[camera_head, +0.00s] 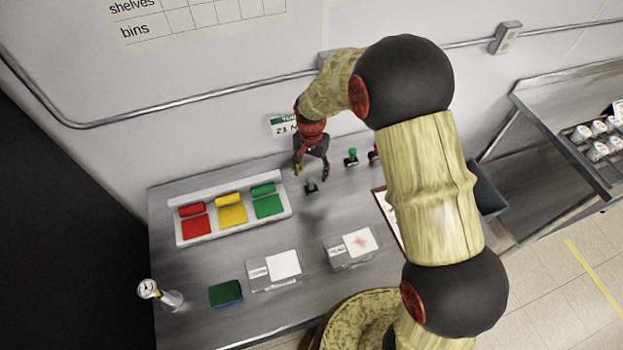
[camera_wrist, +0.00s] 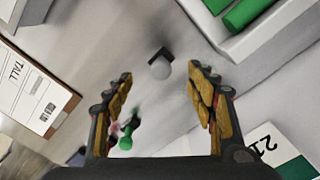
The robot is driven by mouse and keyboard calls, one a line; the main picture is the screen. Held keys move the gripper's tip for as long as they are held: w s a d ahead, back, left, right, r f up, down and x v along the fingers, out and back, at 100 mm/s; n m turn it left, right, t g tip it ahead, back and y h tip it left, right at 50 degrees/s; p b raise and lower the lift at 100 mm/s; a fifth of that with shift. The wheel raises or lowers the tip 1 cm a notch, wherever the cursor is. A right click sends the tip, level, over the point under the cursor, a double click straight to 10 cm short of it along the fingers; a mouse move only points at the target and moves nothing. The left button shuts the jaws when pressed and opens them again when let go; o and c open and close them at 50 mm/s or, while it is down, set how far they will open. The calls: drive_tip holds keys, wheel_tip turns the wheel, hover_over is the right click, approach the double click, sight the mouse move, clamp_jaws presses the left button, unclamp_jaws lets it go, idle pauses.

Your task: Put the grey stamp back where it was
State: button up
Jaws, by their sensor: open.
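The grey stamp (camera_head: 311,187), with a dark base and a rounded grey knob, appears to stand upright on the metal table just below my gripper (camera_head: 311,173). In the wrist view the grey stamp (camera_wrist: 160,68) shows beyond and between the fingertips, apart from both. My gripper (camera_wrist: 160,80) is open and empty, pointing down. A green stamp (camera_head: 351,157) stands to the right of the grey one, and a red stamp (camera_head: 374,152) beyond it is partly hidden by my arm. The green stamp (camera_wrist: 126,139) also shows by the left finger in the wrist view.
A white tray (camera_head: 181,237) with red, yellow and green pads lies to the left. Two card holders (camera_head: 272,272) (camera_head: 346,253), a green sponge (camera_head: 225,293) and a bottle-like item (camera_head: 168,297) are near the front. A clipboard (camera_head: 384,205) is partly behind my arm. The wall is close behind.

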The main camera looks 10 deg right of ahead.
drive_tip(key=shift+r, duration=1.5)
drive_tip(key=s+d+r+n+t, duration=0.1)
drive_tip(key=s+d+r, duration=0.3)
drive_tip(key=r, duration=0.6)
drive_tip(key=s+d+r+n+t, duration=0.2)
drive_tip(key=s+r, duration=0.3)
drive_tip(key=r, duration=0.5)
drive_tip(key=s+d+r+n+t, duration=0.1)
drive_tip(key=s+r, duration=0.3)
drive_tip(key=s, duration=0.5)
drive_tip(key=s+d+r+n+t, duration=0.1)
drive_tip(key=s+d+r, duration=0.3)
drive_tip(key=s, duration=0.5)
drive_tip(key=shift+d+n+t, duration=0.25)
drive_tip(key=shift+n+t, duration=0.05)
drive_tip(key=shift+n, duration=0.3)
drive_tip(key=shift+f, duration=0.1)
wheel_tip(320, 180, down, 10)
drive_tip(key=b, duration=1)
